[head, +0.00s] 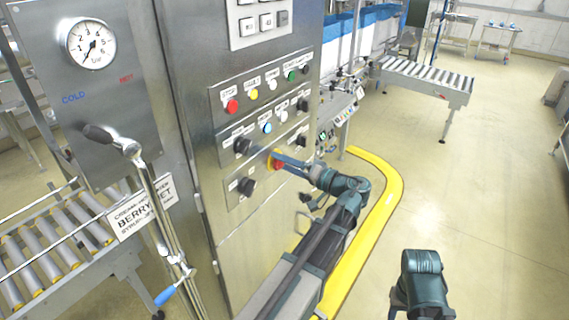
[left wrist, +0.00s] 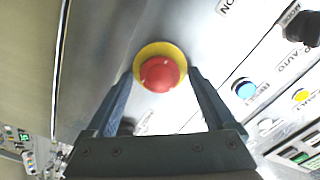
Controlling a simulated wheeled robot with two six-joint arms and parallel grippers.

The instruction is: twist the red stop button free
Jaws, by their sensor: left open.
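The red stop button (head: 279,165) is a round red mushroom head on a yellow collar, on the front of the steel control cabinet. In the left wrist view the red button (left wrist: 159,74) shows whole, with the yellow collar (left wrist: 152,49) around it. My left gripper (head: 282,160) is at the button in the head view. In the left wrist view its two fingers lie on either side of the button, open, with the tips near the collar's edge. I cannot tell whether either finger touches it.
Black selector knobs (head: 243,146) and a blue button (head: 267,128) sit close by on the cabinet. A lever (head: 127,146) and a gauge (head: 91,43) are at the left. A yellow floor rail (head: 385,205) curves around the cabinet. Open floor lies at the right.

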